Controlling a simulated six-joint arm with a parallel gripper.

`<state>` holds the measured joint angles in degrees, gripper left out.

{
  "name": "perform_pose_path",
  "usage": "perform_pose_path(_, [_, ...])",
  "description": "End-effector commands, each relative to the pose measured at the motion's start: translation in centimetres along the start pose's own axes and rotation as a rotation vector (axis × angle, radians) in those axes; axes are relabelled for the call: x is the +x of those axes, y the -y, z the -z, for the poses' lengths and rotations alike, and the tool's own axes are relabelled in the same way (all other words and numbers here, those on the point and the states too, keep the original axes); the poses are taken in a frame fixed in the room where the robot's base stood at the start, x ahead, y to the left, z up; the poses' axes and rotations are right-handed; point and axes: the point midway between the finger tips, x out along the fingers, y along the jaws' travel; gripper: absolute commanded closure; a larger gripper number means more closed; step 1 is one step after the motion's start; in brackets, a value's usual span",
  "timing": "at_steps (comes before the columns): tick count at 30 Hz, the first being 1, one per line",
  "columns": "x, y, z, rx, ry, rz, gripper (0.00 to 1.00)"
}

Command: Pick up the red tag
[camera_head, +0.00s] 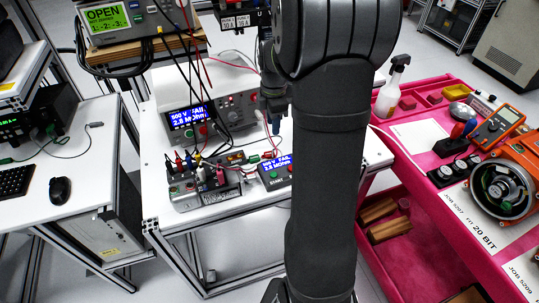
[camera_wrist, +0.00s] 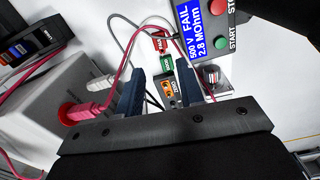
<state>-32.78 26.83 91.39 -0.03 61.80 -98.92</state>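The red tag (camera_wrist: 160,44) shows in the wrist view beyond my fingertips, above a green tag (camera_wrist: 166,65) and an orange tag (camera_wrist: 168,90) in a row. A small red piece at the same row shows in the head view (camera_head: 268,155). My gripper (camera_wrist: 160,62) is open, with its two blue fingers apart and nothing visibly held between them. In the head view my gripper (camera_head: 274,122) hangs above the row of tags, partly hidden by my arm. Its exact height above the tags is hard to tell.
A tester with a blue FAIL screen (camera_wrist: 190,32) stands close beside the tags. Red and grey cables (camera_wrist: 122,48) run near my left finger, and a red plug (camera_wrist: 75,112) sits left. A pink table (camera_head: 425,262) with motor parts stands at right.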

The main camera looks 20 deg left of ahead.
Motion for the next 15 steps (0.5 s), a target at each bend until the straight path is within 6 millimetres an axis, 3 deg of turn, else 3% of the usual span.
perform_pose_path(6, [4.8,0.1,0.0,0.001,-0.001,0.004,0.65])
perform_pose_path(15, [7.5,0.0,0.1,0.002,-0.001,0.000,0.65])
